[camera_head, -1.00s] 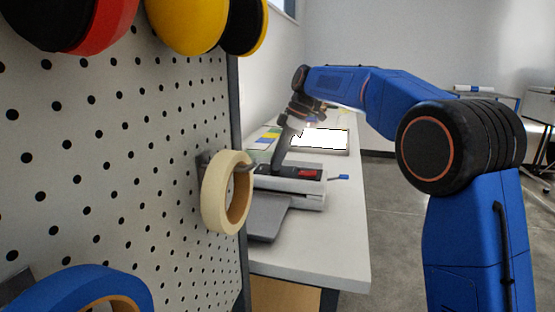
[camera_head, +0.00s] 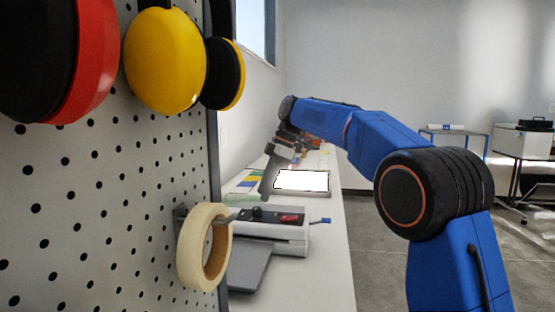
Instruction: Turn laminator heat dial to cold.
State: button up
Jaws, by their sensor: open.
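The laminator (camera_head: 293,235) is a white and grey machine with a dark top panel, standing on the long white bench behind the pegboard edge. A small black knob (camera_head: 257,213), which looks like the heat dial, stands on that panel, left of a red switch (camera_head: 290,218). The dial's markings are too small to read. My gripper (camera_head: 266,194) points down, its tip just above and behind the knob in the picture, apparently apart from it. It is open and holds nothing that I can see. The laminator's left end is hidden by a tape roll.
A pegboard (camera_head: 100,200) fills the left, with ear defenders (camera_head: 168,60) and a masking tape roll (camera_head: 204,247) sticking out toward the bench. A grey tray (camera_head: 248,268) lies before the laminator. A white-topped panel (camera_head: 302,181) lies behind it. Open floor (camera_head: 375,235) is at right.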

jog(key=v, duration=1.2)
jog(key=s+d+f+m+t+h, duration=0.15)
jog(key=s+d+f+m, duration=0.35)
jog(key=s+d, duration=0.5)
jog(key=s+d+f+m+t, duration=0.25)
jog(key=s+d+m, duration=0.5)
jog(key=s, duration=0.45)
jog(key=s+d+f+m+t+h, duration=0.1)
jog(key=s+d+f+m, duration=0.3)
jog(key=s+f, duration=0.7)
jog(key=s+d+f+m+h, duration=0.2)
jog(key=s+d+f+m, duration=0.2)
jog(key=s+d+f, duration=0.3)
jog(key=s+f, duration=0.5)
jog(key=f, duration=0.2)
jog(key=shift+f+t, duration=0.3)
jog(key=shift+t, duration=0.1)
